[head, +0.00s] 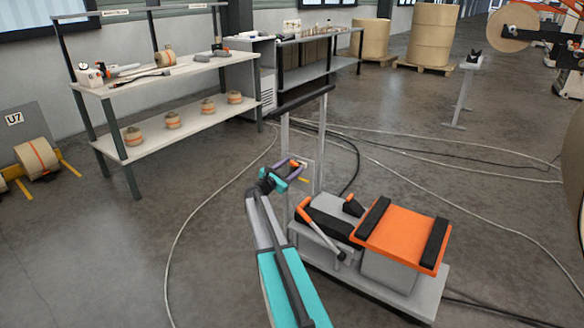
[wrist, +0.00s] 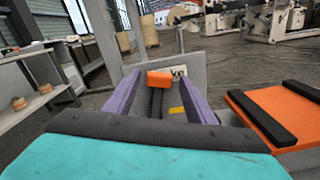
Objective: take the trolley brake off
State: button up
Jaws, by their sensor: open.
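The trolley (head: 432,292) stands on the floor at lower right in the head view, with a grey deck and tall uprights topped by a black push bar (head: 303,100). A lever with an orange grip (wrist: 160,78) on a black stem (wrist: 156,103) stands before a grey plate in the wrist view. I take it for the brake lever; its orange end shows small in the head view (head: 294,163). My gripper (head: 288,170) is open, its purple fingers on either side of the lever in the wrist view. I cannot tell whether they touch it.
The trolley carries a machine with an orange top (head: 402,233) and an orange-ended side lever (head: 305,211). A workbench (head: 200,72) with tools and rolls stands at left. Cables (head: 185,228) lie across the floor. Large paper rolls (head: 434,35) stand behind.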

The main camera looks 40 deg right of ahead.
jog(key=v, duration=1.4)
jog(key=shift+w, duration=0.15)
